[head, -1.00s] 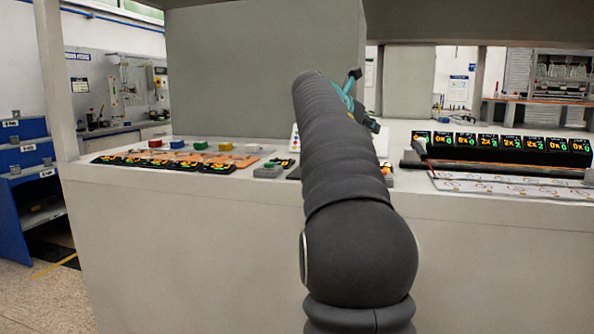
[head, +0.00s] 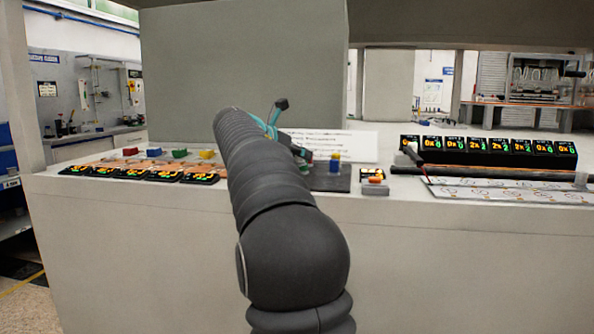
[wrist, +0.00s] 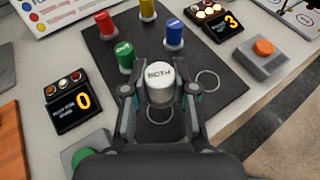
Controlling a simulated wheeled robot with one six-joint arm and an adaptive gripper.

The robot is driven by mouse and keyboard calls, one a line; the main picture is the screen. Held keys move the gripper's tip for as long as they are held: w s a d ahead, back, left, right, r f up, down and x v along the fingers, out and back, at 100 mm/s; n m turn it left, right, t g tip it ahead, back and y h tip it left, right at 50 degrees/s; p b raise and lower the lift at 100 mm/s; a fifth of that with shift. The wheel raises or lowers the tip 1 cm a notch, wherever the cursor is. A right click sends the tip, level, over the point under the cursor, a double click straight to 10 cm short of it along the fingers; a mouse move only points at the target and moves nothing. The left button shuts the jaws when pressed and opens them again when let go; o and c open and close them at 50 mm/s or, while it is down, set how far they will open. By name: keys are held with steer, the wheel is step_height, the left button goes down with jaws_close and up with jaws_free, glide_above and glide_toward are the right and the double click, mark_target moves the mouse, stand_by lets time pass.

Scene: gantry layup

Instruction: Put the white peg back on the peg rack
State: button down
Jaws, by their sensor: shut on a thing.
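In the wrist view my gripper (wrist: 160,92) is shut on the white peg (wrist: 160,76), one finger on each side. The peg's top faces the camera with dark lettering. It is over the dark peg rack (wrist: 225,100); I cannot tell whether its base touches. A ring outline shows partly just below the peg, and another empty ring lies to its right. Green, red, yellow and blue pegs stand on the rack beyond. In the head view the rack (head: 334,184) is right of my arm, with the blue peg (head: 335,166) visible; the white peg is hidden.
A counter display (wrist: 72,102) and green button (wrist: 88,160) are left of the rack. Another display (wrist: 216,16) and an orange button box (wrist: 258,58) are right. A white sign (head: 340,146) stands behind. A row of displays (head: 480,150) stands farther right.

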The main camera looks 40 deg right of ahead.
steer(key=shift+w+a+f, duration=0.15)
steer(key=shift+a+f, duration=0.05)
steer(key=shift+f, duration=0.2)
steer(key=shift+f+b, duration=0.5)
steer(key=shift+f, duration=1.25)
steer(key=shift+f, duration=0.15)
steer(key=c, duration=0.9)
jaws_free()
steer(key=shift+a+r, duration=0.15)
steer(key=shift+r, duration=0.1)
steer(key=v, duration=1.1)
steer(key=shift+a, duration=0.35)
